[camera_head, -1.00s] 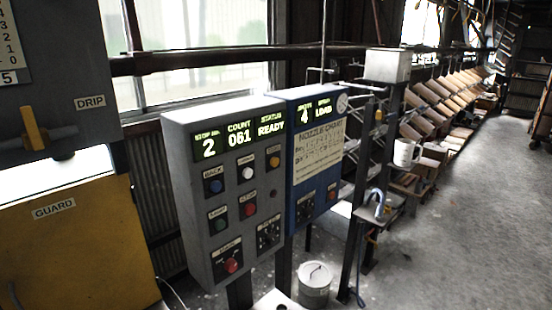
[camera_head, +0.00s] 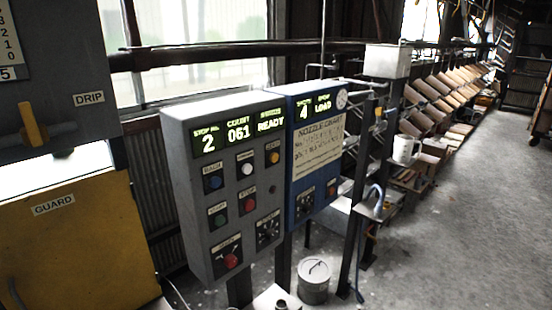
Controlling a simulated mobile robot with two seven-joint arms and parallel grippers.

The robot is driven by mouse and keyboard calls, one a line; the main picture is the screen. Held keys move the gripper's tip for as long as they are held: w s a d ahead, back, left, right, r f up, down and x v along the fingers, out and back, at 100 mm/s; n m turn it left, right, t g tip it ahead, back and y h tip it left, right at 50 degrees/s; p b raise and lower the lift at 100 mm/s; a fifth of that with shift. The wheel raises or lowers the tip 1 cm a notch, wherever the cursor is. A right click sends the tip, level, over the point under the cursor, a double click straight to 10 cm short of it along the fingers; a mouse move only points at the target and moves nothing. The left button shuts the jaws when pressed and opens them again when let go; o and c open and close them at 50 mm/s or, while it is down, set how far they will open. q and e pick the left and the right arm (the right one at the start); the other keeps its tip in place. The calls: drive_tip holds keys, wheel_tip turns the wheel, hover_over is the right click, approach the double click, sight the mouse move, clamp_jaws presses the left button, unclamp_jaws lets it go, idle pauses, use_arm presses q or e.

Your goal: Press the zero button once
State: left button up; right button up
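The grey control box (camera_head: 188,213) stands left of centre. Its display (camera_head: 238,135) reads 2, COUNT 061 and READY. Below it are a blue button (camera_head: 213,182), a white button (camera_head: 246,169) and a yellow button (camera_head: 273,158). Under them are a green button (camera_head: 219,221), a red button (camera_head: 249,205) and a dark dial (camera_head: 267,229). A larger red button (camera_head: 230,261) is at the lower left. The button labels are too small to read surely, so I cannot tell which is the zero button. Neither gripper is in view.
A blue box (camera_head: 304,208) with a NOZZLE CHART sheet adjoins on the right. A yellow guard (camera_head: 90,245) stands at the left under a dark cabinet (camera_head: 65,100). A lidded can (camera_head: 315,280) and a post stand close by. The floor at the right is clear.

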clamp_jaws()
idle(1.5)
